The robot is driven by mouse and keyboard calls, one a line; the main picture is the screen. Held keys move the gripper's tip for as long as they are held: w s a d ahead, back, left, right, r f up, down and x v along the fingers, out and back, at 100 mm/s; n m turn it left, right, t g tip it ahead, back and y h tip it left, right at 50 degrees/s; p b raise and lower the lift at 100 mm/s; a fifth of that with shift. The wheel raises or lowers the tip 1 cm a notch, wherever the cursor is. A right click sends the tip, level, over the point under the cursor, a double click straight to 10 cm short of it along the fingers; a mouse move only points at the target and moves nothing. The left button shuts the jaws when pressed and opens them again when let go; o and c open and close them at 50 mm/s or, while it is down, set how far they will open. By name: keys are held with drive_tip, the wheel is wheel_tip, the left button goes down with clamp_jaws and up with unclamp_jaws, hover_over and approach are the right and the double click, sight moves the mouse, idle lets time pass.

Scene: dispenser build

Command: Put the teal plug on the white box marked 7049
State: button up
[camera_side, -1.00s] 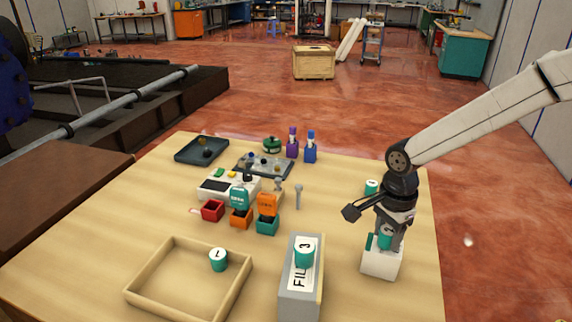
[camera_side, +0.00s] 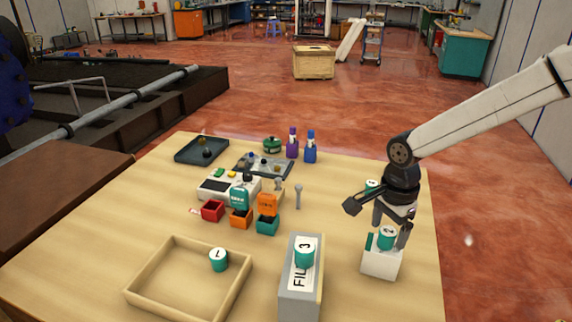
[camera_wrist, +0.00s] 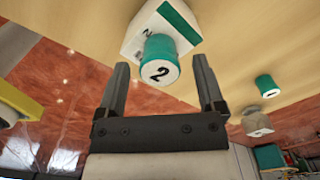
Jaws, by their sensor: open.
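A teal plug with a white top marked 2 (camera_side: 386,238) sits on the white box (camera_side: 380,264) at the table's right side. In the wrist view the plug (camera_wrist: 160,58) shows against the box (camera_wrist: 138,30), with a teal strip at the box's edge. The box's marking is too small or cut off to read as 7049. My gripper (camera_side: 391,222) is open just above the plug, its fingers apart from it. In the wrist view, the open fingers (camera_wrist: 161,68) frame the plug with clear gaps on both sides.
Another teal plug (camera_side: 305,254) stands on a grey file box (camera_side: 313,290); one marked 1 (camera_side: 218,260) is in the wooden tray (camera_side: 239,297). A further teal plug (camera_side: 371,187) is behind my gripper. Small bins (camera_side: 241,221) and bottles (camera_side: 310,150) stand farther back. The table's middle right is free.

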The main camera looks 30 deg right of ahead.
sight(389, 231)
wheel_tip(389, 231, up, 11)
drive_tip(key=shift+f, duration=0.2)
idle(0.3)
